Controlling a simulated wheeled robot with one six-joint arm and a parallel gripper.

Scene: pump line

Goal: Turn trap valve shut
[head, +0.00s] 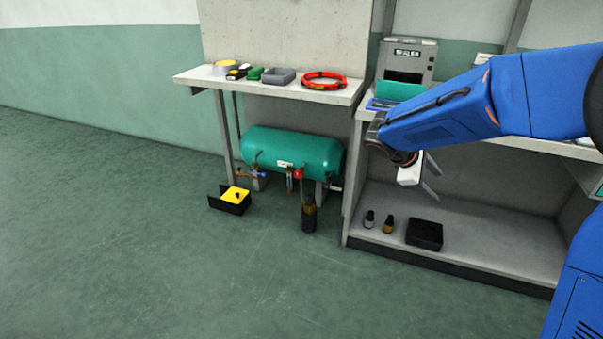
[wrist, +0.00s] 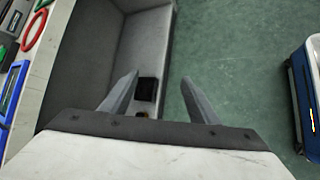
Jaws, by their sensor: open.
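A green tank (head: 292,152) lies under the left bench in the head view. Small fittings hang below it: a blue-handled one (head: 258,174) at the left, a brass upright piece (head: 289,179) and a red part (head: 298,174) near the middle. They are too small to tell which is the trap valve or how its handle stands. A dark bottle (head: 309,214) stands on the floor below them. My gripper (head: 439,187) is open and empty in front of the right bench, well right of the tank. Its spread fingers show in the wrist view (wrist: 160,77); the tank does not.
The right bench's low shelf (head: 480,225) holds two small bottles and a black tray (head: 424,234). A red coil (head: 324,81) lies on the left bench. Floor in front is clear.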

